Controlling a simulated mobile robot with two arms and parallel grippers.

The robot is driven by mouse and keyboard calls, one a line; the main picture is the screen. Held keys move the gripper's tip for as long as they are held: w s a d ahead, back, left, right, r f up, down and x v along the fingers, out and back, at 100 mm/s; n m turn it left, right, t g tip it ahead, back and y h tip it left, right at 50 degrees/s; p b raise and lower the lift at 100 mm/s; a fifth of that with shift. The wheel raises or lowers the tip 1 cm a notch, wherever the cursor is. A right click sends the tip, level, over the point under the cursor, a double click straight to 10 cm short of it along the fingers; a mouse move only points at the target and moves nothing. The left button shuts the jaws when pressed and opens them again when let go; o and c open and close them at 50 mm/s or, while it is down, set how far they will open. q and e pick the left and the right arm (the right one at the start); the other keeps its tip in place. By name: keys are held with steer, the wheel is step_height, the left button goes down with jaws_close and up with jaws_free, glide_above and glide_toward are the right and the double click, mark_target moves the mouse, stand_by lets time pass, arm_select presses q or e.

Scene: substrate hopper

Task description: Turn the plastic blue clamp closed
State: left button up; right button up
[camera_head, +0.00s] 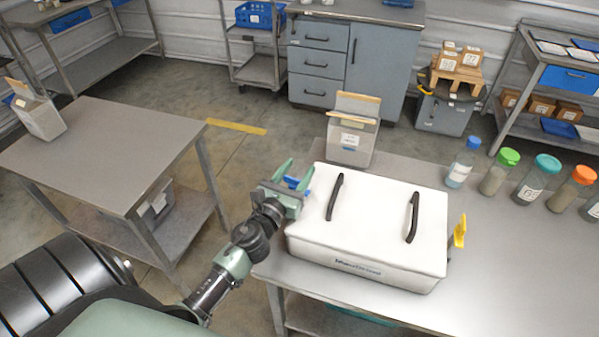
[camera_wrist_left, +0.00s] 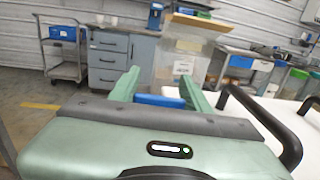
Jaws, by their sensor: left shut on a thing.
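The blue clamp (camera_head: 297,183) is at the left side of a white lidded box (camera_head: 375,210), near its back left corner. My left gripper (camera_head: 292,172) is at this side of the box, with its green fingers on the clamp. In the left wrist view the blue clamp (camera_wrist_left: 160,100) lies between the two green fingers (camera_wrist_left: 158,88), and the gripper is shut on it. The fingers hide part of the clamp. A yellow clamp (camera_head: 460,231) sticks up at the right side of the box. My right gripper is not in view.
The box has two black handles (camera_head: 335,197) on its lid and stands on a grey table (camera_head: 500,270). A clear bag-like container (camera_head: 351,140) stands right behind it. Several jars (camera_head: 500,172) with coloured lids line the back right. A second table (camera_head: 100,150) stands at left.

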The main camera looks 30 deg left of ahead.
arm_select(q)
steer(key=shift+a+r+n+y, duration=0.1)
steer(key=shift+n+y, duration=0.4)
steer(key=shift+y, duration=0.2)
steer(key=shift+a, duration=0.1)
steer(key=o, duration=1.4)
steer(key=shift+c, duration=0.2)
